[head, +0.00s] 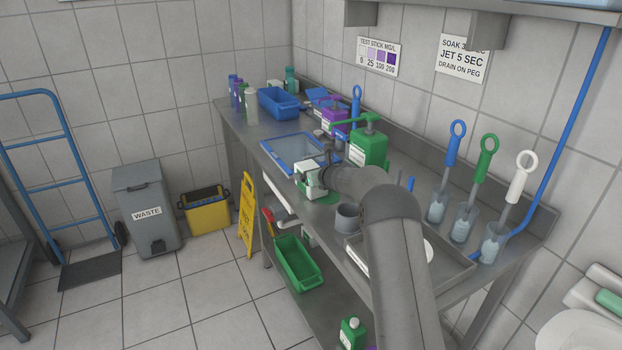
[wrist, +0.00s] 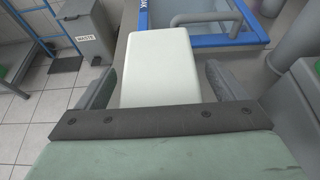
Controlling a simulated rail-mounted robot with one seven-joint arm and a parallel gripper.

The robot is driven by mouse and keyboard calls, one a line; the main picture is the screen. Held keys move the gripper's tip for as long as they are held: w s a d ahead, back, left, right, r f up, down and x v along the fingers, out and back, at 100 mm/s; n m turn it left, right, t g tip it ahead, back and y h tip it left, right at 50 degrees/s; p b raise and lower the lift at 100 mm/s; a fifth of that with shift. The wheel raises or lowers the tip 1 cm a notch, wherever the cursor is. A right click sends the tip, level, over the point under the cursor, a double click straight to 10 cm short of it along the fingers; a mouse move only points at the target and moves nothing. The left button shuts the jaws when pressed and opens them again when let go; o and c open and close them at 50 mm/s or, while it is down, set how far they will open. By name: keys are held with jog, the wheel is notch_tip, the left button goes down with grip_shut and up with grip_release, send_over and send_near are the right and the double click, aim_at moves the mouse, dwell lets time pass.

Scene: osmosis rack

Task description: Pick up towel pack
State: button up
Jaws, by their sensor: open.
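A pale, box-shaped pack (wrist: 160,72), which I take for the towel pack, lies between my gripper's fingers in the wrist view. In the head view a white block with green parts (head: 307,181) shows at the end of my arm, near the bench's front edge. My gripper (wrist: 160,84) is open, with one dark finger on each side of the pack. A narrow gap shows on both sides. The near end of the pack is hidden behind the gripper's dark bar. I cannot tell whether the pack rests on the bench.
A blue-rimmed sink (head: 288,150) lies just beyond the pack. A green pump bottle (head: 369,150) and a grey cup (head: 347,217) stand close by. Brushes in clear beakers (head: 463,222) stand farther right. A green tray (head: 297,263) is below the bench; a waste bin (head: 146,205) stands left.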

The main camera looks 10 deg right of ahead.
jog(key=c, duration=1.2)
jog(key=shift+o, duration=0.2)
jog(key=shift+r, duration=0.15)
